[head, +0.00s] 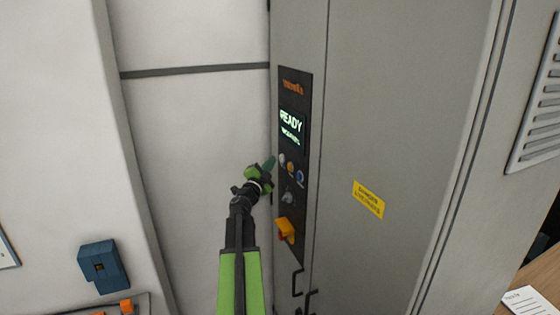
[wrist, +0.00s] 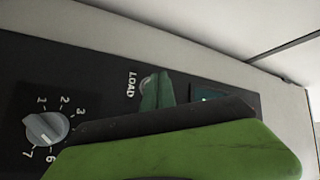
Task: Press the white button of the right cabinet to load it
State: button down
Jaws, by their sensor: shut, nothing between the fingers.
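The grey cabinet (head: 400,120) has a dark control panel (head: 284,78) with a lit screen (head: 291,127) reading READY. The white button (head: 282,159) is the leftmost of the row below the screen. In the wrist view the white button (wrist: 147,83) sits beside the LOAD label, partly hidden by my green fingertips. My gripper (head: 270,163) is shut and empty, just left of the button in the head view. In the wrist view my gripper (wrist: 157,92) overlaps the button's edge; I cannot tell whether it touches.
An orange button (head: 290,167) and a blue button (head: 299,177) are beside the white one. A grey dial (wrist: 46,128) and an orange switch (head: 286,229) are lower on the panel. Door handles (head: 298,283) stick out below. A blue box (head: 103,267) is at lower left.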

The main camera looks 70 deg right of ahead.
jog(key=shift+s+d, duration=0.3)
jog(key=shift+s+d, duration=0.25)
dwell(0.8)
dwell(0.3)
jog(key=shift+w+a, duration=0.5)
jog(key=shift+w, duration=0.1)
jog(key=w+a, duration=0.1)
jog(key=w, duration=0.1)
jog(key=w+a, duration=0.2)
jog(key=shift+a, duration=0.1)
jog(key=shift+s, duration=0.1)
dwell(0.7)
